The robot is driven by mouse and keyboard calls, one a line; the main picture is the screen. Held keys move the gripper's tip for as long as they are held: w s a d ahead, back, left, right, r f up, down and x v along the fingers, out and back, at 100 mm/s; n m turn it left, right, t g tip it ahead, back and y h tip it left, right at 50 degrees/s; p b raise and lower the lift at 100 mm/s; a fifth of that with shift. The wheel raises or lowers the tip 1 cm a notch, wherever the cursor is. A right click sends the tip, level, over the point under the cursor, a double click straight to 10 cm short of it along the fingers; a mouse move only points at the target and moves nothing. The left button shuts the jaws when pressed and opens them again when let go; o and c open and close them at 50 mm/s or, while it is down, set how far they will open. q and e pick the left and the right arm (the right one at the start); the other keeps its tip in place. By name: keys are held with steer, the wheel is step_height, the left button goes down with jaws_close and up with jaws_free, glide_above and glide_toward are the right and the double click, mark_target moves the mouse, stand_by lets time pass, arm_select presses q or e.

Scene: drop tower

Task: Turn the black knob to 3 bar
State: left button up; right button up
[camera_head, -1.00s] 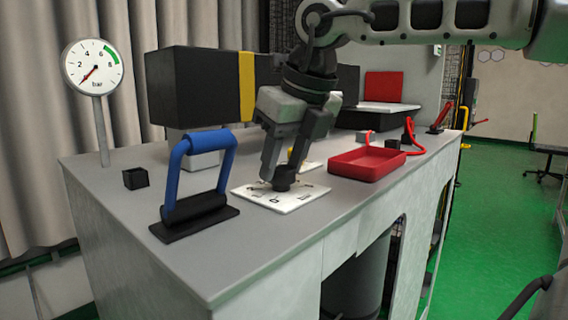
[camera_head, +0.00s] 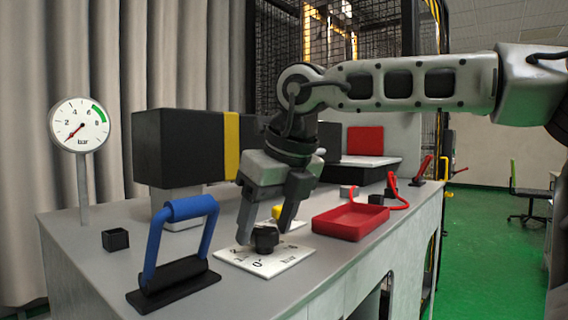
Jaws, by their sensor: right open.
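The black knob (camera_head: 265,239) stands on a white plate (camera_head: 284,261) with a printed scale and the word bar, on the grey bench top. My right gripper (camera_head: 264,233) points down over the plate and is open. One fingertip is left of the knob and the other is to its right, with visible gaps. Where the knob points is too small to tell. The round gauge (camera_head: 80,125) on a post at the left has a red needle pointing down-left, below the 2 mark. My left gripper is not in view.
A blue handle (camera_head: 182,210) on a black base stands left of the plate. A small black box (camera_head: 115,240) is further left. A red tray (camera_head: 350,222) lies to the right. A large black block (camera_head: 180,147) with a yellow band stands behind. A yellow piece (camera_head: 277,212) is behind the knob.

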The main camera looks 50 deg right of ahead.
steer(key=p+v, duration=0.2)
steer(key=v, duration=1.4)
steer(key=shift+f, duration=0.1)
